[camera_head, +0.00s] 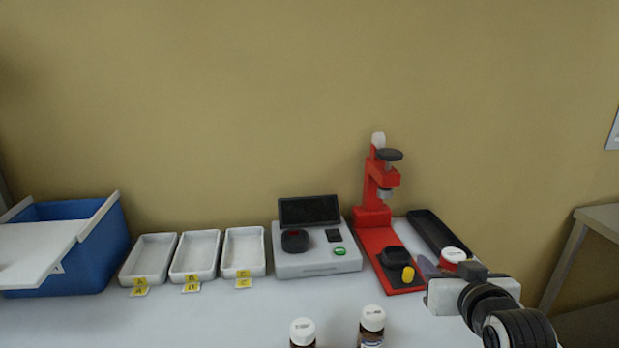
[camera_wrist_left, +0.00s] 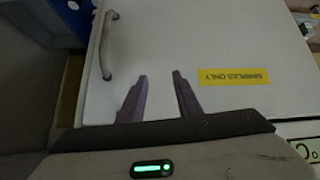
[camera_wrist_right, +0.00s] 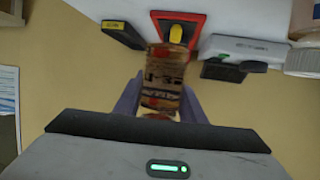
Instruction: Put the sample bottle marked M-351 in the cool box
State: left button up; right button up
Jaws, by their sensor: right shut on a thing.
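The cool box (camera_head: 95,255) is blue and stands at the far left. Its white lid (camera_head: 35,250) lies slanted across it, with blue showing behind. In the left wrist view the lid (camera_wrist_left: 200,45) carries a handle and a yellow "SAMPLES ONLY" label. My left gripper (camera_wrist_left: 161,76) is open and empty in front of the lid; the head view does not show it. My right gripper (camera_wrist_right: 161,90) is shut on a brown labelled bottle (camera_wrist_right: 163,78), whose mark I cannot read surely. In the head view my right gripper (camera_head: 432,270) is right of the red press.
Two brown bottles with white caps, left (camera_head: 303,332) and right (camera_head: 372,322), stand at the front. Three white trays (camera_head: 148,260), a grey instrument (camera_head: 315,262), a red press (camera_head: 372,225) and a black tray (camera_head: 437,232) line the back. The bench front left is clear.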

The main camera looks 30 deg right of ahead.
jog(key=w+a+r+n+y, duration=0.2)
jog(key=a+r, duration=0.1)
jog(key=a, duration=0.5)
jog(key=w+a+r+n+t+y, duration=0.1)
jog(key=w+a+r+n+y, duration=0.1)
jog(key=a, duration=0.6)
jog(key=w+a+r+n+y, duration=0.1)
jog(key=w+a+r+y, duration=0.1)
jog(key=a+r, duration=0.3)
jog(key=a, duration=0.3)
jog(key=shift+w+a+n+t+y, duration=0.25)
jog(key=shift+a+n+t+y, duration=0.1)
jog(key=shift+n+t+y, duration=0.05)
